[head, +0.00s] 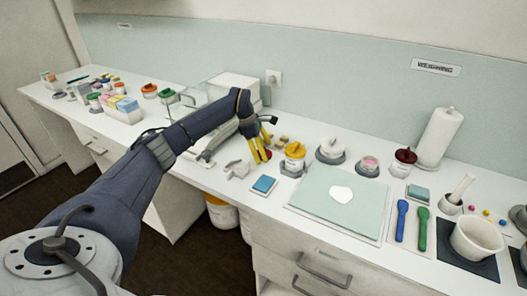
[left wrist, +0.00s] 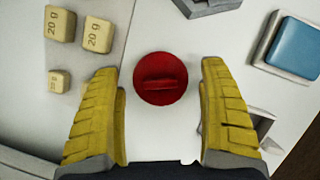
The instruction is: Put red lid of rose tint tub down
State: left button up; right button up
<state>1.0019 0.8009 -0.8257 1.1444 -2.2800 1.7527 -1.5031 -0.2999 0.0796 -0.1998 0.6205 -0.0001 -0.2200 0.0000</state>
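The red lid (left wrist: 160,79), round with a raised bar grip, lies flat on the white bench in the left wrist view. In the head view only a bit of red (head: 268,154) shows by my fingers. My left gripper (head: 262,156) points down over it. Its yellow fingers stand wide apart on either side of the lid, with gaps, touching neither side in the left wrist view. An open tub with pink contents (head: 369,163), which looks like the rose tint tub, stands in a grey holder at right of centre. My right gripper is in neither view.
Small 20 g weights (left wrist: 96,34) lie close to the lid. A blue pad in a white tray (left wrist: 295,48) lies to its right. A yellow tub (head: 294,158) stands nearby, and a balance with a glass shield (head: 197,98) is behind. A pale green mat (head: 318,192) lies right.

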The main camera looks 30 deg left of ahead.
pick_arm(q)
jog(key=shift+r, duration=0.1)
jog(key=v, duration=1.2)
